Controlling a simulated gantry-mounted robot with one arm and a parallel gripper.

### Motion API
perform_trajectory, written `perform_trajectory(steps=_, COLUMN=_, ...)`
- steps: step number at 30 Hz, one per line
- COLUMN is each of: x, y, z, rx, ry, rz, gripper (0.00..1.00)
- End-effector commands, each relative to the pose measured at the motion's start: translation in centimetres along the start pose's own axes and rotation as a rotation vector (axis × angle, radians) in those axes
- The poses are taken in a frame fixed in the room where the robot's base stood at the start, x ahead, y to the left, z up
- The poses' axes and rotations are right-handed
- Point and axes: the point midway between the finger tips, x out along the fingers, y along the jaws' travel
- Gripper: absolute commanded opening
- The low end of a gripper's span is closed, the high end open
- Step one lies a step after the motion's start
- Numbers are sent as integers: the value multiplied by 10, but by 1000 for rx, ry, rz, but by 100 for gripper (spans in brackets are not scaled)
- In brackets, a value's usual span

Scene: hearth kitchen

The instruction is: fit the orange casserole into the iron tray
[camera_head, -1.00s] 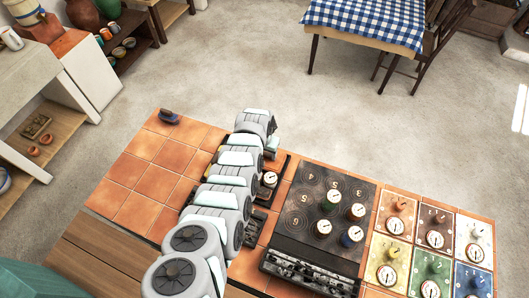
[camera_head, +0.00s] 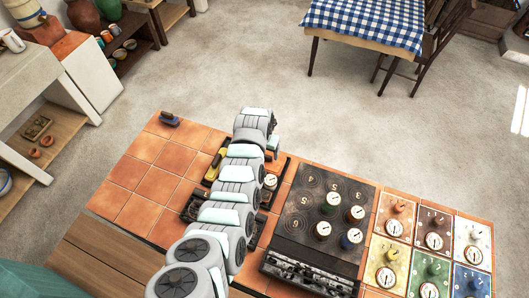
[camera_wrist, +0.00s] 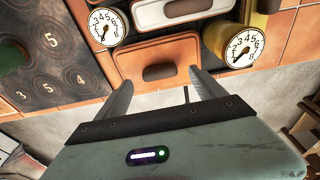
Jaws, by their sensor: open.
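The orange casserole (camera_wrist: 150,52), a rounded block with a dark handle, lies between the two spread fingers of my gripper (camera_wrist: 163,88) in the wrist view. My gripper is open. The casserole appears to sit in the end of the dark iron tray (camera_head: 283,172), beside a white casserole (camera_wrist: 175,13); whether it is fully seated I cannot tell. A yellow pot with a dial (camera_wrist: 240,42) and another dial pot (camera_wrist: 107,27) flank it. In the head view my arm hides the casserole and much of the tray.
The dark hob (camera_head: 305,225) with several dial pots stands right of the tray. Coloured square plates with dials (camera_head: 435,230) lie farther right. The left tiles (camera_head: 140,175) are clear.

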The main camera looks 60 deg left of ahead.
Motion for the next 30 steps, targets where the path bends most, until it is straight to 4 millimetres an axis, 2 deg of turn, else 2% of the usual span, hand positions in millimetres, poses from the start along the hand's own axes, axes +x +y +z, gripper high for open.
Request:
perform_trajectory(steps=18, x=-75, y=0, z=-2, rx=2, ry=5, rz=-1, gripper=80)
perform_trajectory(steps=23, x=-84, y=1, z=-1, rx=2, ry=3, rz=0, gripper=80)
perform_trajectory(steps=30, x=-85, y=1, z=0, rx=2, ry=2, rz=0, gripper=80)
